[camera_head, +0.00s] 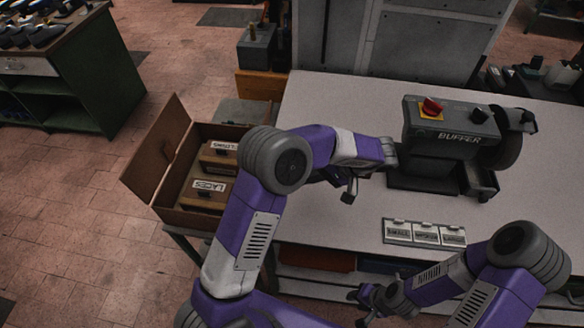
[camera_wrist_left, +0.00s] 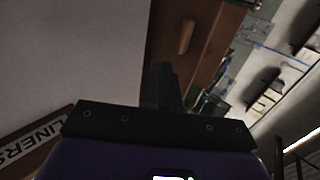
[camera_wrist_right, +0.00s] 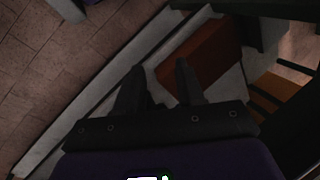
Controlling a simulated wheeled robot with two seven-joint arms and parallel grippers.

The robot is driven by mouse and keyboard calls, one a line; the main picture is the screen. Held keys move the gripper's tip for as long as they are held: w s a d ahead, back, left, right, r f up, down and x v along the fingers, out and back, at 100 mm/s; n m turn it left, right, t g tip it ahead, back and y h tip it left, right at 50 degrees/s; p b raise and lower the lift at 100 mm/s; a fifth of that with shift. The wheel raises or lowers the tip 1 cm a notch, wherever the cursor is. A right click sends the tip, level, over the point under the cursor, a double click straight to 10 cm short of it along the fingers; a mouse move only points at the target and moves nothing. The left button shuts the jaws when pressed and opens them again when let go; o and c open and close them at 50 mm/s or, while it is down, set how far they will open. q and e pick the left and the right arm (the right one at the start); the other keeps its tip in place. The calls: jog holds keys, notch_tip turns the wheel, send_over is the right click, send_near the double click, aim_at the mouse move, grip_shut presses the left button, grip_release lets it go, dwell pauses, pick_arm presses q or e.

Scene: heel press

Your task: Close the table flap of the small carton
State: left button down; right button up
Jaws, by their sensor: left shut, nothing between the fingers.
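The brown carton (camera_head: 163,214) stands left of the workbench with its top open. One flap (camera_head: 160,147) with a hand slot stands up and leans outward on its left side. The side towards the table is largely hidden behind my left arm, so I cannot tell how its table flap stands. My left gripper (camera_wrist_left: 168,86) is shut and empty; a LINERS label (camera_wrist_left: 32,140) shows at lower left in its wrist view, and a brown panel with a slot (camera_wrist_left: 187,35) lies beyond the fingers. My right gripper (camera_wrist_right: 158,85) is open and empty, low by the table's front edge.
Boxes labelled LINERS (camera_head: 224,146) and LACES (camera_head: 207,188) sit in the carton. The grey workbench (camera_head: 330,220) carries a buffer machine (camera_head: 445,130) and a row of labelled plates (camera_head: 424,232). A brown tray (camera_wrist_right: 200,55) is under the bench's front.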

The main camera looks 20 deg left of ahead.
pick_arm(q)
jog(key=s+a+r+p+x, duration=0.1)
jog(key=r+x, duration=0.1)
jog(key=x, duration=1)
jog(key=shift+a, duration=0.35)
jog(key=shift+r, duration=0.15)
